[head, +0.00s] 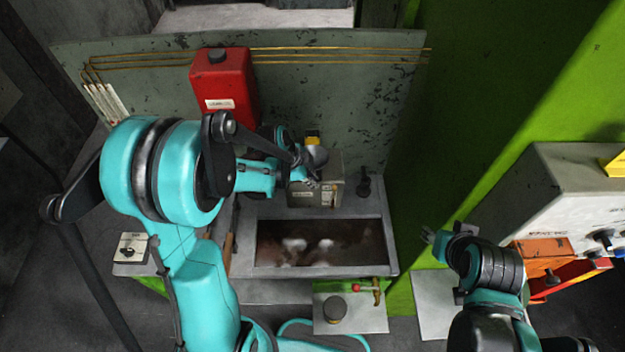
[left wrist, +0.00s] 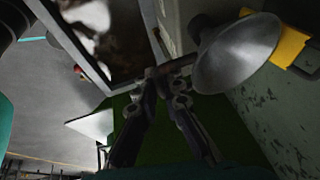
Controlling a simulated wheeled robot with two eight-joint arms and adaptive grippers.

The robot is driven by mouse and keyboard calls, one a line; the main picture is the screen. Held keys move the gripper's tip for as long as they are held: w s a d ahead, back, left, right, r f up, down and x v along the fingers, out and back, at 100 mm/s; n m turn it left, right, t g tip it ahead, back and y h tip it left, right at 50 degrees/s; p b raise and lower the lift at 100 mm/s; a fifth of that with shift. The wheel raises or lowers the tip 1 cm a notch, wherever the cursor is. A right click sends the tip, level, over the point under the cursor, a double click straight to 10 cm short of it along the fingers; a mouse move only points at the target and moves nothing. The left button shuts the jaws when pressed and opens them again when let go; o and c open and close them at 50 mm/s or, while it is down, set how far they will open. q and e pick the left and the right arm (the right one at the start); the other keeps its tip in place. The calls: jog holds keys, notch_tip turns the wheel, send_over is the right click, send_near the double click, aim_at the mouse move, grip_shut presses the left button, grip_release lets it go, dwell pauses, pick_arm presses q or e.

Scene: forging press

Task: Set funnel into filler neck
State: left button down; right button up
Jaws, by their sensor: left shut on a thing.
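A grey metal funnel (left wrist: 238,55) fills the upper right of the left wrist view, wide mouth towards the camera. In the head view the funnel (head: 316,156) is small and dark, just above a grey metal box (head: 302,195). My left gripper (left wrist: 166,84) is shut on the funnel's side; it also shows in the head view (head: 299,156). The filler neck is not clearly seen; the funnel and arm may hide it, and I cannot tell whether the funnel touches it. My right gripper (head: 436,240) is low at the right, away from the funnel, its jaws unclear.
An open basin (head: 388,262) with murky contents lies in front of the box. A dark fitting (head: 364,184) stands on the ledge to its right. A red canister (head: 222,85) and a yellow part (head: 312,136) are behind. An orange box (head: 543,255) is at the right.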

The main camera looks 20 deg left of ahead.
pick_arm(q)
jog(key=shift+f, duration=0.25)
jog(key=c, duration=1.6)
grip_release()
jog(key=shift+r, duration=0.1)
notch_tip(320, 180, up, 10)
jog(key=shift+f, duration=0.1)
